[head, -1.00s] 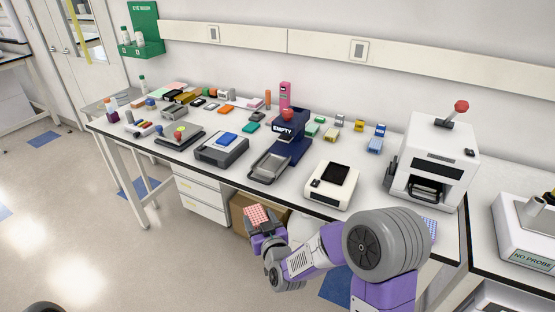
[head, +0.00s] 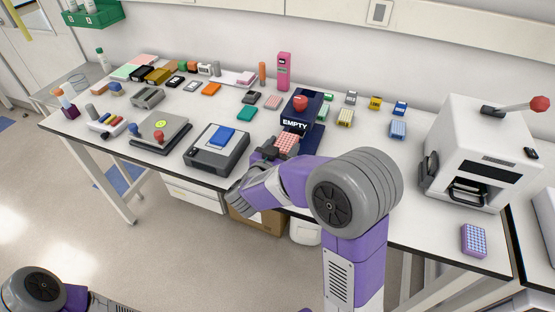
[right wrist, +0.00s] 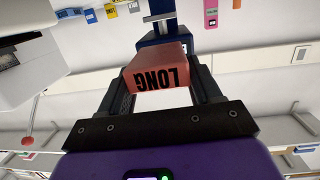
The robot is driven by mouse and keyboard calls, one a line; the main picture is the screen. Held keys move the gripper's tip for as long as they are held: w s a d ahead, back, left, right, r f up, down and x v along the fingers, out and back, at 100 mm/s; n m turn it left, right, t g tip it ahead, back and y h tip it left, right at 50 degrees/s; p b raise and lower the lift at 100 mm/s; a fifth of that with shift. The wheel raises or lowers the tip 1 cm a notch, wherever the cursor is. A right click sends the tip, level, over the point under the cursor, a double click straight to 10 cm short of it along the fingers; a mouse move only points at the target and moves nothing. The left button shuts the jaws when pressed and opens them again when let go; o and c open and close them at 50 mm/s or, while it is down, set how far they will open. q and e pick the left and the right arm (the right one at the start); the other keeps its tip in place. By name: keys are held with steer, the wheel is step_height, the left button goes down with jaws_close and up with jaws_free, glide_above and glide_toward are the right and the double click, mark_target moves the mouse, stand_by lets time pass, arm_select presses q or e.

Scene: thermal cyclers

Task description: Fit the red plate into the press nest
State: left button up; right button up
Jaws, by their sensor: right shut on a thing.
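The red plate (head: 287,144) is in my right gripper (head: 273,150), over the table in front of a dark blue press-like device (head: 303,108) with a red knob and an "EMPTY" label. In the right wrist view the red plate (right wrist: 157,72) shows its side marked "LONG", between the two fingers of my right gripper (right wrist: 160,88). The blue device (right wrist: 165,42) is just beyond it. My left gripper is out of view.
A white machine (head: 480,150) with a red-balled lever stands at the right, with a patterned plate (head: 474,240) in front. A dark grey device (head: 217,150) with a blue block is left of my gripper. Several small coloured blocks and a pink box (head: 284,71) stand farther back.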

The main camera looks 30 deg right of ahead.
steer(key=f, duration=0.1)
steer(key=f+b, duration=0.1)
steer(key=f, duration=0.1)
steer(key=shift+s+f, duration=0.2)
steer(key=shift+f, duration=0.05)
step_height(320, 180, down, 4)
steer(key=shift+r+b, duration=0.2)
steer(key=shift+b, duration=0.6)
steer(key=shift+w+f, duration=0.15)
steer(key=shift+f, duration=0.2)
steer(key=shift+r, duration=0.1)
